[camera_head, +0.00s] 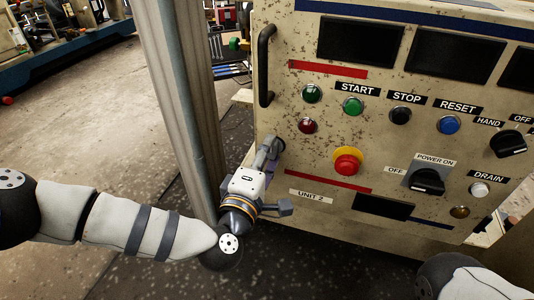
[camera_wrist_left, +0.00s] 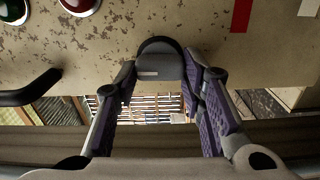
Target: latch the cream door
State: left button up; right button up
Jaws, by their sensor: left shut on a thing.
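The cream door (camera_head: 415,135) is a worn panel with buttons, labels and dark displays, and it fills the right of the head view. It also spans the top of the left wrist view (camera_wrist_left: 120,35). A dark rounded latch handle (camera_wrist_left: 160,64) sits at the door's edge, between the purple-padded fingers of my left gripper (camera_wrist_left: 160,88). In the head view my left gripper (camera_head: 272,148) is at the door's lower left edge, shut on the latch handle, which it mostly hides. My right gripper is out of view.
A black bar handle (camera_head: 265,65) stands on the door's upper left. A grey post (camera_head: 180,90) rises just left of my left gripper. A red emergency button (camera_head: 347,163) and a black power knob (camera_head: 427,182) project from the door. Open floor (camera_head: 85,120) lies at left.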

pick_arm(q)
jog(key=shift+s+d+n, duration=0.1)
jog(key=shift+d+n, duration=0.05)
jog(key=shift+n, duration=0.15)
dwell(0.4)
jog(key=o, duration=1.1)
jog(key=shift+o, duration=0.2)
jog(key=v, duration=1.2)
